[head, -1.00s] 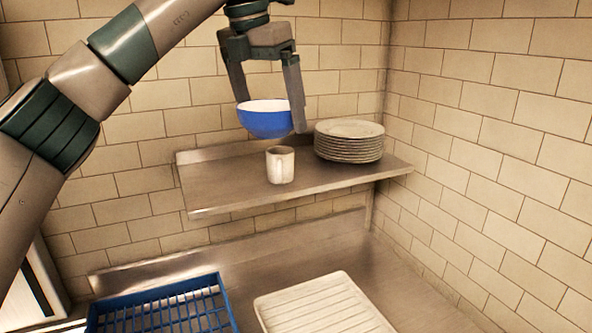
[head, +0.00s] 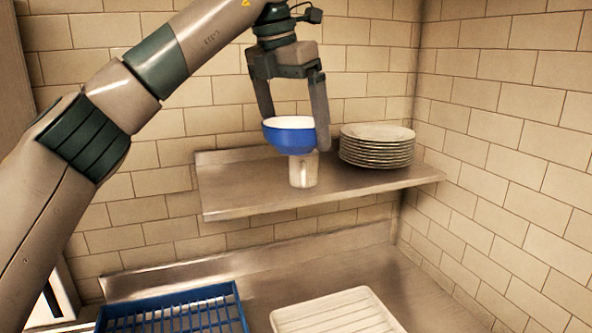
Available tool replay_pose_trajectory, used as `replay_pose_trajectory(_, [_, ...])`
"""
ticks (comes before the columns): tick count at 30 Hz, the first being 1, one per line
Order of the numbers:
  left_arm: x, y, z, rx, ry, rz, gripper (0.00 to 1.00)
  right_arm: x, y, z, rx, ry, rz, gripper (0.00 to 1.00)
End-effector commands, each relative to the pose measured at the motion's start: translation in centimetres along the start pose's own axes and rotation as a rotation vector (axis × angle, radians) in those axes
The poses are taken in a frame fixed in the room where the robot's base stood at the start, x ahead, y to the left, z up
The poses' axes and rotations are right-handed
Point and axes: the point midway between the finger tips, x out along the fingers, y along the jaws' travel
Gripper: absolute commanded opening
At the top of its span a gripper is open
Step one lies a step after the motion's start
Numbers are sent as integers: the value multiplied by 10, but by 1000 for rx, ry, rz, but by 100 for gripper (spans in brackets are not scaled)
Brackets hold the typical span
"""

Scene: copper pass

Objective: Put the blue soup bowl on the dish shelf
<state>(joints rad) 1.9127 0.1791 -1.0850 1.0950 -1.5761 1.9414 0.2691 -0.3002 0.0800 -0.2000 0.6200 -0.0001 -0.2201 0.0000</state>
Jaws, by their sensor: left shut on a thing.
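The blue soup bowl (head: 289,137), white inside, is held upright between the two fingers of my left gripper (head: 297,142) in the head view. The bowl is in front of or above the white cup (head: 303,171) and hides the cup's top; I cannot tell whether they touch. The dish shelf (head: 237,193) is a metal ledge on the tiled wall, with bare room to the left of the cup. My right gripper is not in view.
A stack of several white plates (head: 377,147) stands on the shelf right of the cup. Below, on the metal counter, are a blue rack (head: 237,296) and a white ribbed tray (head: 336,312). A tiled wall (head: 510,150) bounds the right side.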

Motion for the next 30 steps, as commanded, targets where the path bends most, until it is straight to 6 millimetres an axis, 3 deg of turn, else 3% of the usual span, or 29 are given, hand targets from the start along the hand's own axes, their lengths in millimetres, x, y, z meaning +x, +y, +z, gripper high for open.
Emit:
replay_pose_trajectory(5, [8, 20, -5, -3, 1, -1, 63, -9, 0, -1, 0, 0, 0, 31])
replay_pose_trajectory(18, [49, 97, -28, -4, 1, -2, 63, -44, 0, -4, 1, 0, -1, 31])
replay_pose_trajectory(24, [60, 112, -32, -1, -1, 0, 63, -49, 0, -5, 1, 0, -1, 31])
replay_pose_trajectory(30, [61, 113, -32, 0, -1, 1, 63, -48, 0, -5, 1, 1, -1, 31])
